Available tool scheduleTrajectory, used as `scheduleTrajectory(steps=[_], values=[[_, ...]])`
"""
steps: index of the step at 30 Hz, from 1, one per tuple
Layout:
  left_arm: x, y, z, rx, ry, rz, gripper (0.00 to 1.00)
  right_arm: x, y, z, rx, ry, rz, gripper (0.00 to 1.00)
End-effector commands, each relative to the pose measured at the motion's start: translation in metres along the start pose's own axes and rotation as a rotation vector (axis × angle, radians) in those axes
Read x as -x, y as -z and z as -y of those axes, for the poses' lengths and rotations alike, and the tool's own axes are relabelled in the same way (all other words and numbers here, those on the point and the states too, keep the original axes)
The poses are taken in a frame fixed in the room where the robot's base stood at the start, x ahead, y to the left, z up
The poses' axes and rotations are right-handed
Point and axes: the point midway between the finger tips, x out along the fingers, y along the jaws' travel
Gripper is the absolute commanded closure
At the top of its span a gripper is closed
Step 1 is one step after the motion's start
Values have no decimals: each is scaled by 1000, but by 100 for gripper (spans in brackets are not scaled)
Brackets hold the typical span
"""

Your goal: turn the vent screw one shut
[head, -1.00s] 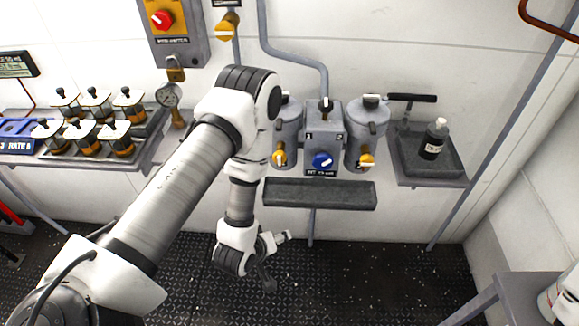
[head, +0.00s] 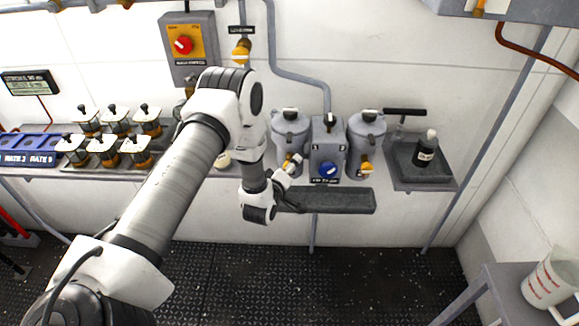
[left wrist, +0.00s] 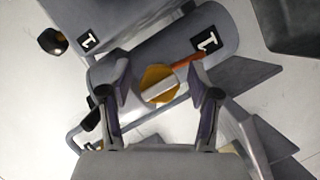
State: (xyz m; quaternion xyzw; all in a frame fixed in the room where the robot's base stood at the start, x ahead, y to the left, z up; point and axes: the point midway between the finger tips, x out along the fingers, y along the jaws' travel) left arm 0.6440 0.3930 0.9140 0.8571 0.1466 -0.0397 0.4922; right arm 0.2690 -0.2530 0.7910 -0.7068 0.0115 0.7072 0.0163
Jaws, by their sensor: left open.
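The vent screw (left wrist: 158,84) for one appears to be the yellow disc with a white bar on the grey canister labelled 1 (left wrist: 225,30). In the head view this canister (head: 289,133) is the left one of two, and its yellow screw is partly hidden by my gripper. My left gripper (left wrist: 166,88) is open, with one finger on each side of the screw. I cannot tell whether the fingers touch it. In the head view my left gripper (head: 291,164) is at the canister's lower front. My right gripper is not in view.
A grey box with a blue knob (head: 327,169) stands between the canisters. The right canister (head: 367,135) has its own yellow knob (head: 367,168). A grey trough (head: 345,201) runs below. A dark bottle (head: 426,148) stands on a tray at right. Several jars (head: 118,122) stand at left.

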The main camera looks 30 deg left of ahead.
Motion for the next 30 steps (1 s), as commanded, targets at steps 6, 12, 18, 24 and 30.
scheduleTrajectory(steps=[6, 12, 18, 24, 30], values=[[0, 0, 0, -1, 0, 1, 88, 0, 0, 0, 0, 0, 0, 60], [1, 0, 0, -1, 1, 1, 99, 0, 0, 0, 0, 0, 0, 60], [1, 0, 1, -17, 9, 1, 99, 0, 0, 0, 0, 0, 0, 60], [1, -1, 1, -81, 37, 1, 99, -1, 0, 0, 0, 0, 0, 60], [1, -1, 1, -206, 87, 2, 99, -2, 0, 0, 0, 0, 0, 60]])
